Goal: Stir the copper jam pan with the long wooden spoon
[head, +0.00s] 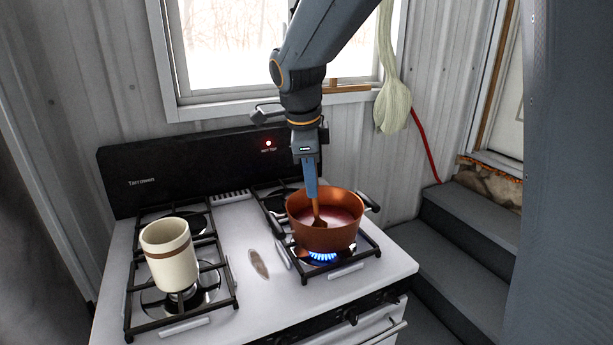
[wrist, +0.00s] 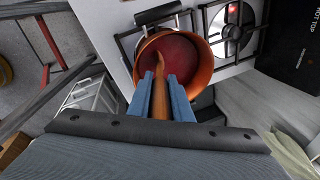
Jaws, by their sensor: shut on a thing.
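The copper jam pan (head: 325,236) stands on the front right burner over a lit blue flame. It holds a dark red liquid, which also shows in the wrist view of the pan (wrist: 206,62). My gripper (head: 311,190) points down above the pan and is shut on the long wooden spoon (head: 318,217). In the wrist view, my blue fingers (wrist: 164,100) sit on both sides of the spoon's handle (wrist: 160,102). The spoon's lower end reaches into the pan at the red contents. How deep its tip goes is hidden.
A cream crock with a brown band (head: 170,253) stands on the front left burner. An empty spoon rest (head: 258,263) lies between the burners. The black backguard (head: 190,165) with a red light rises behind. Grey steps (head: 465,220) lie to the right.

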